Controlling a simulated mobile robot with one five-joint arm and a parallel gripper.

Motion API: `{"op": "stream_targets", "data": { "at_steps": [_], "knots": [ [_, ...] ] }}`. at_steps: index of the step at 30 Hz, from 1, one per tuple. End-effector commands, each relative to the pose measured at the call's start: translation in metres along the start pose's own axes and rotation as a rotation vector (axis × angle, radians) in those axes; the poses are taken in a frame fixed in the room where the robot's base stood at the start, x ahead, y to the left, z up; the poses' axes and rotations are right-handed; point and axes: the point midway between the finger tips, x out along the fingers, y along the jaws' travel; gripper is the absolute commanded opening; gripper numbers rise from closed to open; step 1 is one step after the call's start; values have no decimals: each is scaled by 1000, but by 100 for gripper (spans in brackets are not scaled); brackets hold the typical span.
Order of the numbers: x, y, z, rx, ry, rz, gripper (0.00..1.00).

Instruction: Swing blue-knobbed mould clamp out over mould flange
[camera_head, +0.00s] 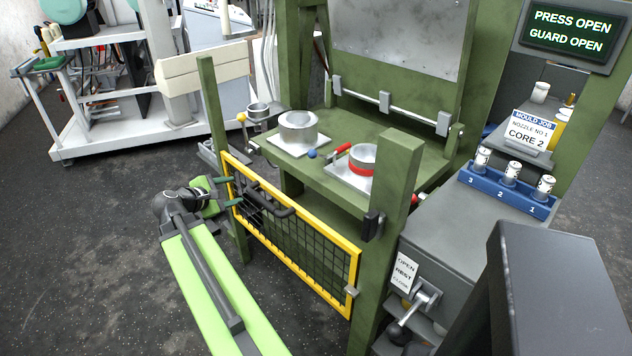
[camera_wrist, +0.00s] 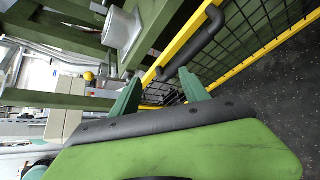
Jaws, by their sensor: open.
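The blue knob (camera_head: 311,154) of the mould clamp sits on the press bed between two round metal moulds in the head view. Its arm is too small to make out clearly. The grey mould (camera_head: 298,127) stands on a plate to its left. The mould with a red ring (camera_head: 363,156) stands on a plate to its right; which flange the clamp belongs to I cannot tell. My gripper (camera_head: 228,192) is open and empty, outside the yellow-framed guard at its left end, well apart from the blue knob. Its green fingers (camera_wrist: 160,80) show spread in the wrist view.
The yellow mesh guard (camera_head: 308,263) with a black handle stands between my arm and the bed. Green posts (camera_head: 387,190) flank it. A yellow knob (camera_head: 243,117) and a red handle (camera_head: 341,148) are nearby. The screen (camera_head: 568,31) reads PRESS OPEN, GUARD OPEN. A blue rack (camera_head: 508,188) is at right.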

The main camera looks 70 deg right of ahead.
Motion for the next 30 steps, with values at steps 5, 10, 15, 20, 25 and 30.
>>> {"op": "stream_targets", "data": {
  "at_steps": [5,10,15,20,25,30],
  "knots": [
    [108,-22,75,-380,-310,112,53],
    [135,-22,118,-592,-458,125,53],
    [136,-17,127,-630,-482,125,53],
    [150,-12,132,-627,-480,125,53],
    [187,-1,148,-625,-480,123,53],
    [225,10,164,-624,-479,123,53]
  ]
}}
